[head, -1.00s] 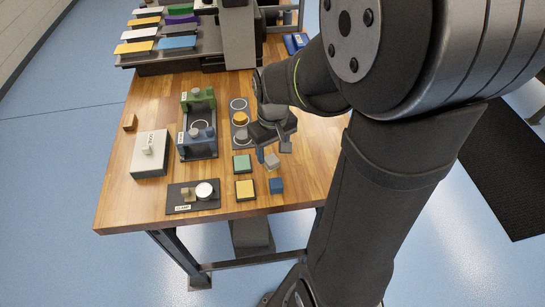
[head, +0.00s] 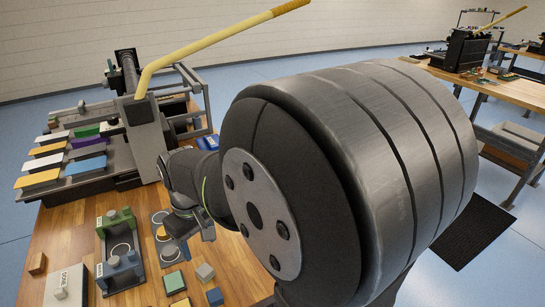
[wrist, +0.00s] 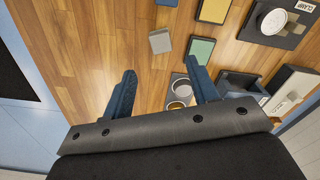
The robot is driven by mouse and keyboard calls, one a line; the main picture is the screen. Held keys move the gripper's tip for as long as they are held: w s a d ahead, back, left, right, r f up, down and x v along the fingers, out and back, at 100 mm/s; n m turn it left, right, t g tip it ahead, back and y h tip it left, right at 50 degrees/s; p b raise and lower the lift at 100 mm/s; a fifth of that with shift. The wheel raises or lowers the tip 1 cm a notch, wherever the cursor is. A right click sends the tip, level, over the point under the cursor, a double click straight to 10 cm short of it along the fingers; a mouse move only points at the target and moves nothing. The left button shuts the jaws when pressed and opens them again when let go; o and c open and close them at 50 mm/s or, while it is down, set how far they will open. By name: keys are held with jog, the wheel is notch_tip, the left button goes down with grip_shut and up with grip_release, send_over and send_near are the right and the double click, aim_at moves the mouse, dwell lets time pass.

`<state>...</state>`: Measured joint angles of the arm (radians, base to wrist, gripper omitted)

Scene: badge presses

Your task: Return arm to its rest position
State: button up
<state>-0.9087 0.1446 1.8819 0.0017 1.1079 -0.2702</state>
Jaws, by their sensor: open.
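My gripper (head: 189,226) hangs over the wooden table, near the dark plate with ringed spots (head: 168,253). In the wrist view my gripper (wrist: 160,78) has its two blue fingers spread wide, with nothing between them. A grey cube (wrist: 160,41) lies on the table beyond the fingertips, apart from them; it also shows in the head view (head: 205,271). A green square pad (wrist: 201,50) lies beside it. My arm's large dark joint covers much of the head view.
A press with a yellow lever (head: 220,40) and a rack of coloured strips (head: 75,165) stand at the back left. The green and blue fixtures (head: 120,250) and a white DONE box (head: 70,287) are left of my gripper.

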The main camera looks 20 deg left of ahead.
aim_at(206, 270)
notch_tip(206, 270, down, 11)
jog(key=shift+a+f, duration=0.1)
jog(key=shift+f, duration=0.1)
jog(key=shift+r, duration=1.7)
jog(key=shift+f, duration=0.1)
